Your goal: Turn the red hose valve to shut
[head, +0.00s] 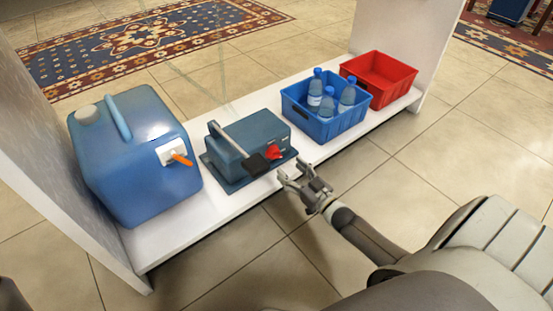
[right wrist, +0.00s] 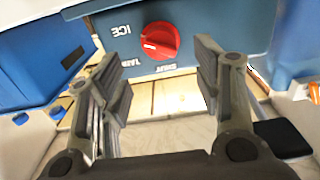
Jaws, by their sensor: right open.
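The red valve knob (head: 274,152) is on the front of a blue-grey box (head: 262,128) on the low white shelf. In the right wrist view the knob (right wrist: 160,40) faces me, with a white mark on its left side. A label reading ICE is to its upper left, another label, probably TANK, to its lower left, and SHUT below it. My right gripper (head: 297,174) is open and empty, just in front of the box. Its two fingers (right wrist: 160,85) are apart in the wrist view, with the knob beyond the gap, untouched. My left gripper is not in view.
A grey lever with a black grip (head: 256,163) sits left of the knob. A blue crate with bottles (head: 318,122) and a red crate (head: 378,75) stand right. A large blue canister (head: 130,165) with an orange-handled tap (head: 181,158) stands left. Tiled floor in front is clear.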

